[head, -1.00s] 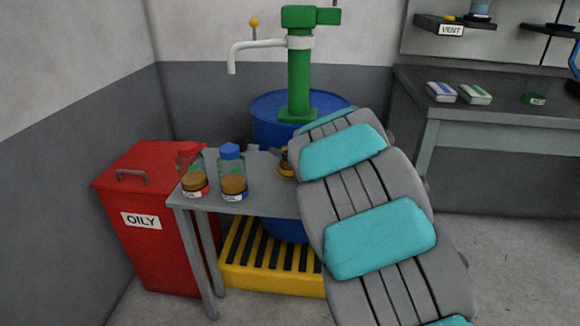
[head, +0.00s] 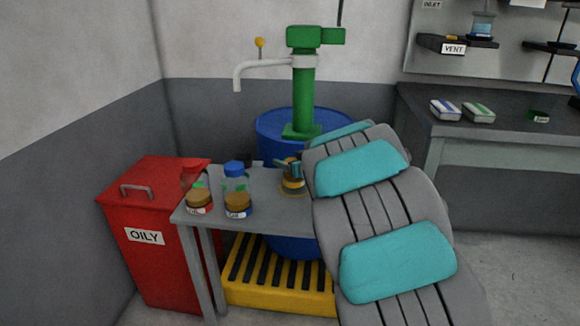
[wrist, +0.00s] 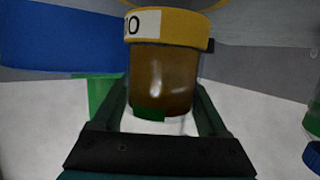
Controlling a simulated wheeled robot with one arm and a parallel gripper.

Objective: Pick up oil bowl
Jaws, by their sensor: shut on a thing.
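The oil bowl is an amber-brown cylinder with a yellow collar and a white label. It fills the middle of the wrist view (wrist: 165,80), where the picture is upside down. In the head view it (head: 293,188) is at the right part of the grey table, partly hidden by my arm. My gripper (wrist: 165,112) has its dark green fingers on either side of the brown glass and is shut on it. In the head view my gripper (head: 291,168) shows small and teal at the bowl's top. I cannot tell whether the bowl touches the table.
On the grey table (head: 270,208) stand a red-capped container (head: 196,190) and a blue-capped one (head: 236,190). A red OILY bin (head: 150,270) is at left. A blue drum (head: 270,135) with a green pump (head: 304,95) stands behind. A workbench (head: 500,145) is at right.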

